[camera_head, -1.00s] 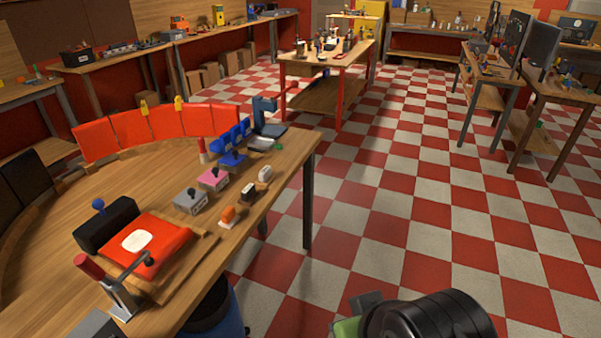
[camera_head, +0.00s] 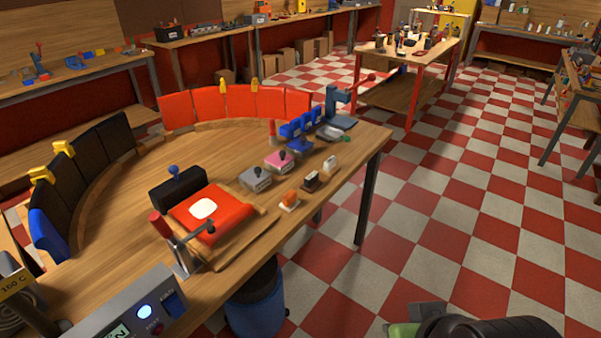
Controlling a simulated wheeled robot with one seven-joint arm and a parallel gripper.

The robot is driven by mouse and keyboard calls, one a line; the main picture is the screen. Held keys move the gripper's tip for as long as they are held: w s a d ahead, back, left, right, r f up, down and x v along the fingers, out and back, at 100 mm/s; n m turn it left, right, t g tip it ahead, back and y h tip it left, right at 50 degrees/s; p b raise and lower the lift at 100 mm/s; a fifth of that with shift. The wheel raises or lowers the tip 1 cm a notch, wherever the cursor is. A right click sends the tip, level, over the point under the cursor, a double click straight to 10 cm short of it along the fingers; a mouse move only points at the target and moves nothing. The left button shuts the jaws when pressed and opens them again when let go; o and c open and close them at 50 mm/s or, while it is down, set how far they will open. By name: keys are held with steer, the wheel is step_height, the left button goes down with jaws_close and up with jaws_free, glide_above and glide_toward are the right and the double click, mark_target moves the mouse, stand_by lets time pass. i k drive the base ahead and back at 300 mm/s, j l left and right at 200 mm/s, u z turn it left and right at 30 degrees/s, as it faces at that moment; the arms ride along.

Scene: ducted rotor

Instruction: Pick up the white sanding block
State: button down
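A small whitish block (camera_head: 331,164), which looks like the white sanding block, sits near the right edge of the curved wooden bench (camera_head: 105,205). It is the farthest of a short row of small blocks. A dark block with a pale base (camera_head: 312,181) and an orange block with a pale base (camera_head: 289,201) sit nearer in the same row. Nothing holds the whitish block. Part of my arm shows at the bottom right, over the floor and well apart from the bench. My gripper's fingers are not visible.
Grey (camera_head: 256,179) and pink (camera_head: 279,161) boxes with dark knobs stand left of the blocks. A red pad (camera_head: 210,212) and a lever clamp (camera_head: 182,245) are nearer. A blue bin (camera_head: 255,305) stands below the bench edge. The checkered floor on the right is open.

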mark_target(329, 167)
steer(key=i+l+u, duration=0.15)
steer(key=i+u, duration=0.25)
steer(key=i+l+u, duration=0.25)
steer(key=u, duration=0.2)
steer(key=i+l+u, duration=0.65)
steer(key=l+u, duration=0.2)
steer(key=i+l+u, duration=0.15)
steer(key=l+u, duration=0.25)
steer(key=l, duration=0.15)
